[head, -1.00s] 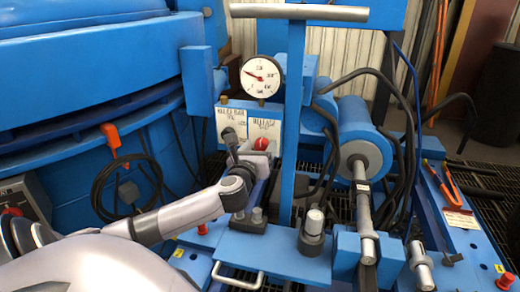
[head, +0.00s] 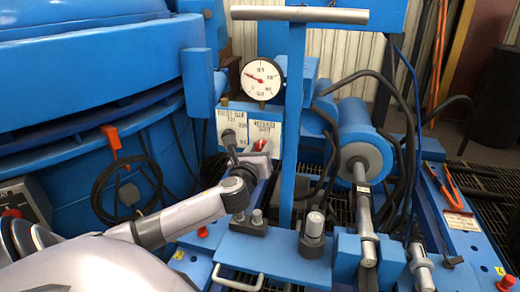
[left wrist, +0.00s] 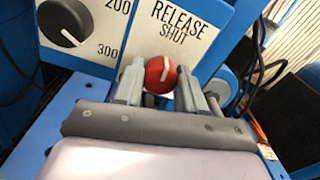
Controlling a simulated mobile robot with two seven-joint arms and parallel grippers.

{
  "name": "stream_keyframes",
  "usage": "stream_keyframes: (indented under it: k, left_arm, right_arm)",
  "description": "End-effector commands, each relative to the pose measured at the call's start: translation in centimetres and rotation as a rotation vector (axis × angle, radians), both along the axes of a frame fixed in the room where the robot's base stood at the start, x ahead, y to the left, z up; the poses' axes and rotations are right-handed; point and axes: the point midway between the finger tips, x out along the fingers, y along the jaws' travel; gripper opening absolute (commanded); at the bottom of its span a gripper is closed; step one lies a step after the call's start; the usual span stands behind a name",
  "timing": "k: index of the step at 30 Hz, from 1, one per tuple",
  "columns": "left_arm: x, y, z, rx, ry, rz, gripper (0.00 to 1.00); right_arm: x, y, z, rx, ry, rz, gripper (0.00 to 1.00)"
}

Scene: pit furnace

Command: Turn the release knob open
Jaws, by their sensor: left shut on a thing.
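The release knob is a round red knob with a white pointer line, on a white panel marked RELEASE and SHUT. In the left wrist view the knob (left wrist: 158,75) sits between the two grey fingers of my left gripper (left wrist: 161,86), which is shut on it. Its white line leans slightly right of upright. In the head view only a small red part of the knob (head: 260,145) shows beyond my left gripper (head: 258,151); the rest is hidden. My right gripper is not in view.
A black dial knob (left wrist: 64,22) with marks 200 and 300 is on the panel to the left. A round pressure gauge (head: 261,78) stands above. A blue T-handled post (head: 294,110) rises close to the right of my gripper. A blue cylinder (head: 361,140) and hoses lie farther right.

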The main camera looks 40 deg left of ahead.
Motion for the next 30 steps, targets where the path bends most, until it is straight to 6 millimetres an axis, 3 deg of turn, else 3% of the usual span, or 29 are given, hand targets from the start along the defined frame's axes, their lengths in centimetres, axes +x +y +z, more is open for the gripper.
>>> stream_keyframes:
  k: [30]
  left_arm:
    - [-0.03,0.02,-0.20,-0.805,-0.444,0.000,0.09]
  right_arm:
    - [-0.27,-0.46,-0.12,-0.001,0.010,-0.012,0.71]
